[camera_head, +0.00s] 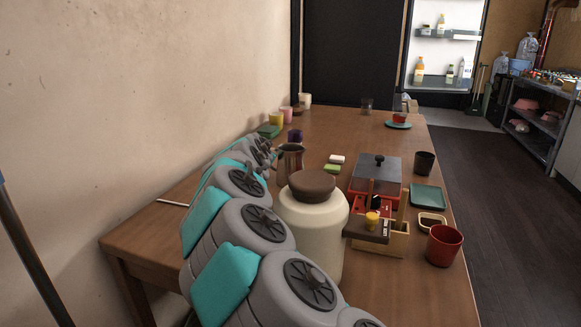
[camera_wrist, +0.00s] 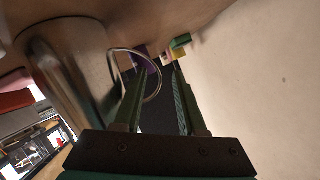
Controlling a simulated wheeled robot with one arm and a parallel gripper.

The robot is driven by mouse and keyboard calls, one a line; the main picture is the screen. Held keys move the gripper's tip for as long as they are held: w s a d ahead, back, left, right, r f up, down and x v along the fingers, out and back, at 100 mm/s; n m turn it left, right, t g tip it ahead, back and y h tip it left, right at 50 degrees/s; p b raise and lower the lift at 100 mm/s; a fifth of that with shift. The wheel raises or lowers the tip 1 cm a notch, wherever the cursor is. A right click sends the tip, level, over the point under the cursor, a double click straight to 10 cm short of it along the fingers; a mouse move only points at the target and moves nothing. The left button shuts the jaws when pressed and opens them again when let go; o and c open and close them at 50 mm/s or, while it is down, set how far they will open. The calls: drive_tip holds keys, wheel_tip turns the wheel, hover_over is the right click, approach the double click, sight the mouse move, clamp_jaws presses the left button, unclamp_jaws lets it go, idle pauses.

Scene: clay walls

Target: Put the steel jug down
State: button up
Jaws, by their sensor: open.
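The steel jug (camera_head: 291,158) appears upright on the wooden table, behind the large cream jar; its lower part is partly hidden. In the wrist view the jug (camera_wrist: 75,75) fills the left side, with its thin looped handle (camera_wrist: 159,80) reaching toward my fingers. My gripper (camera_wrist: 160,72) is open, its two green fingers apart. The left finger overlaps the handle loop in the picture; I cannot tell whether they touch. In the head view my gripper (camera_head: 272,153) is at the jug's left side, small and partly hidden by my arm.
The cream jar (camera_head: 312,225) with a brown lid stands close in front of the jug. A purple cup (camera_head: 295,136) is just behind it. White and green blocks (camera_head: 334,165) and a red-and-grey machine (camera_head: 376,175) are to the right. The wall is close on the left.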

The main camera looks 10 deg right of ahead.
drive_tip(key=shift+w+d+f, duration=0.1)
drive_tip(key=shift+w, duration=0.15)
clamp_jaws()
idle(1.4)
